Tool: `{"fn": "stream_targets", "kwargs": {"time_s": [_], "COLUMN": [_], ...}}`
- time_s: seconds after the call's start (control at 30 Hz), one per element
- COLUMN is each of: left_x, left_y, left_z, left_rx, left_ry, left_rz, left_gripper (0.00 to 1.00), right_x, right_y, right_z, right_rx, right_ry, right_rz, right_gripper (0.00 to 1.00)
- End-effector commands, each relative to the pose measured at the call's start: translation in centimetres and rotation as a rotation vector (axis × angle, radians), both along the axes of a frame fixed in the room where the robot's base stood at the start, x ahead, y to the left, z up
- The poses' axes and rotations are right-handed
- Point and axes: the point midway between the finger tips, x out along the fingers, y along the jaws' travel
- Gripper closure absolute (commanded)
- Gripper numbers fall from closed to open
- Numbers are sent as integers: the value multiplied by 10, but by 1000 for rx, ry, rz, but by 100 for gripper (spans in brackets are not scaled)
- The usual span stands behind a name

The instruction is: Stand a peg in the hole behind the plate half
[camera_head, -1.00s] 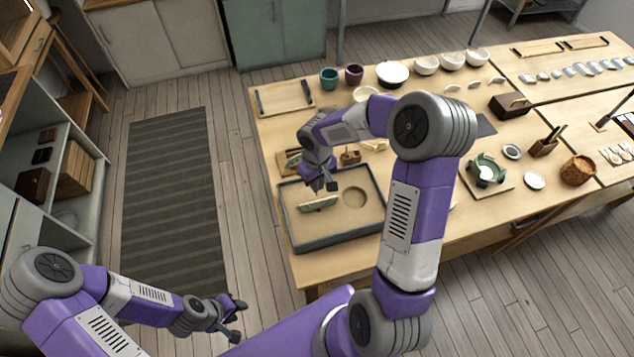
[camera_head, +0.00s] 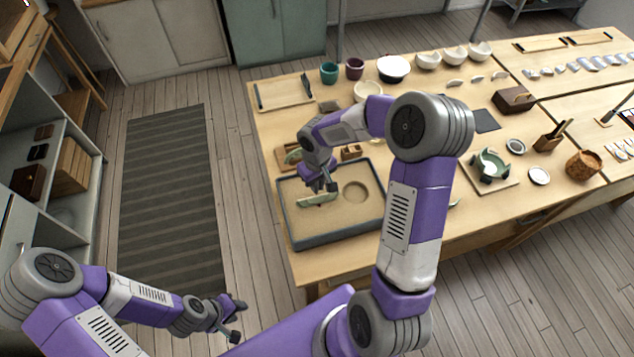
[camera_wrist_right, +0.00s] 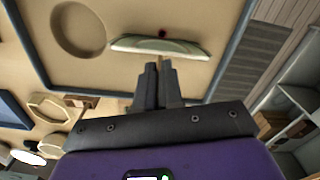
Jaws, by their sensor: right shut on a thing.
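The pale green plate half (camera_head: 317,199) stands on its long edge in the sand of the tray (camera_head: 340,238); it also shows in the right wrist view (camera_wrist_right: 190,49). A small dark hole (camera_wrist_right: 162,33) lies in the sand on its far side in the wrist view. My right gripper (camera_head: 331,187) is just above the plate half, on the side away from the hole in the wrist view. It is shut on a thin tan peg (camera_wrist_right: 166,62), mostly hidden between the fingers. My left gripper (camera_head: 236,320) hangs open and empty over the floor, left of the table.
A round hollow (camera_head: 355,191) lies in the sand right of the plate half. A small wooden block (camera_head: 351,152) stands behind the tray. A green repaired bowl (camera_head: 490,165) rests on a board to the right. Bowls and cups line the table's back.

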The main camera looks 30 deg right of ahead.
Motion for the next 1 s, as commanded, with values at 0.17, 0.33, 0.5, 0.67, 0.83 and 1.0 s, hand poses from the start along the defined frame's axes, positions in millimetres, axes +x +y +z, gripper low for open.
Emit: {"fn": "stream_targets", "kwargs": {"time_s": [0.17,0.33,0.5,0.67,0.83,1.0], "left_x": [0,0,0,0,0,0], "left_y": [0,0,0,0,0,0], "left_z": [0,0,-1,-4,-5,-5], "left_rx": [0,0,0,0,0,0], "left_ry": [0,0,0,0,0,0], "left_rz": [0,0,0,0,0,0], "left_gripper": [63,63,63,63,63,63], "right_x": [0,0,0,0,0,0], "right_y": [0,0,0,0,0,0], "right_z": [0,0,-1,-4,-4,-4], "right_rx": [0,0,0,0,0,0], "right_ry": [0,0,0,0,0,0], "right_rz": [0,0,0,-1,-1,0], "right_gripper": [100,100,100,100,100,100]}}
